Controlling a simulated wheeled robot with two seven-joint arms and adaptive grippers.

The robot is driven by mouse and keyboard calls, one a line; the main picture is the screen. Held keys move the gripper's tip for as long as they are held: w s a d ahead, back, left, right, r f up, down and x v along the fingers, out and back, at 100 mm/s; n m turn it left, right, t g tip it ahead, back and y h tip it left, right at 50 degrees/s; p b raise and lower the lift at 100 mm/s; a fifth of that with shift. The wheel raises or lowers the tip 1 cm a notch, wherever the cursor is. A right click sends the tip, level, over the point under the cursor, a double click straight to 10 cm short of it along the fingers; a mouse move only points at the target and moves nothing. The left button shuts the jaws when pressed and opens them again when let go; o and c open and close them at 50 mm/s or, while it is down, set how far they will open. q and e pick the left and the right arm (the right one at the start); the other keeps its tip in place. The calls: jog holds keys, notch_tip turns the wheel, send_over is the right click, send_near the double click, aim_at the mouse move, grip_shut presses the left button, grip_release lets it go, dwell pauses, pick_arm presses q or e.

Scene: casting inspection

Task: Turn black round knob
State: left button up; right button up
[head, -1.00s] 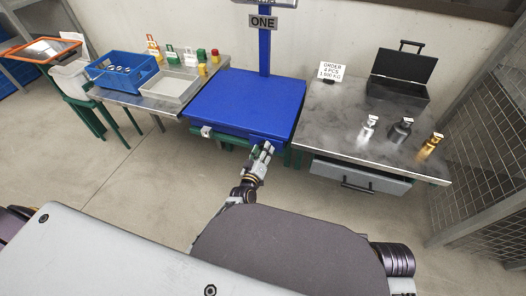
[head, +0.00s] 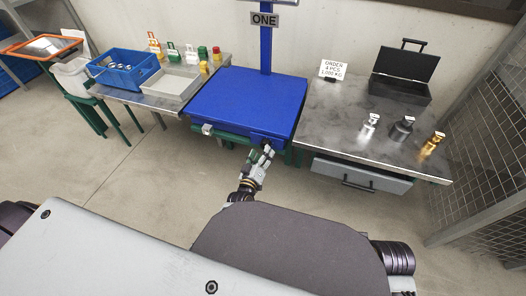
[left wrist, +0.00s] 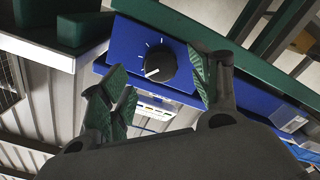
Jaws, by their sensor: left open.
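The black round knob (left wrist: 160,63) with a pale pointer mark sits on the blue front panel (left wrist: 125,50), with white tick marks around it, in the left wrist view. My left gripper (left wrist: 158,92) is open, its green-padded fingers on either side of the knob's lower part in that view; I cannot tell whether they touch it. In the head view my left gripper (head: 265,153) is at the front edge of the blue scale platform (head: 247,103), and the knob does not show there. My right gripper is not in view.
A steel table (head: 335,118) on the right holds a black open case, three weights and an order sign. A drawer (head: 360,176) sits below it. On the left, a table holds a blue crate (head: 108,72) and grey tray (head: 171,86). Green frame bars are near the knob panel.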

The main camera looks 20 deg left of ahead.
pick_arm(q)
jog(key=s, duration=0.9)
jog(key=shift+a, duration=0.2)
jog(key=shift+f, duration=0.1)
dwell(0.6)
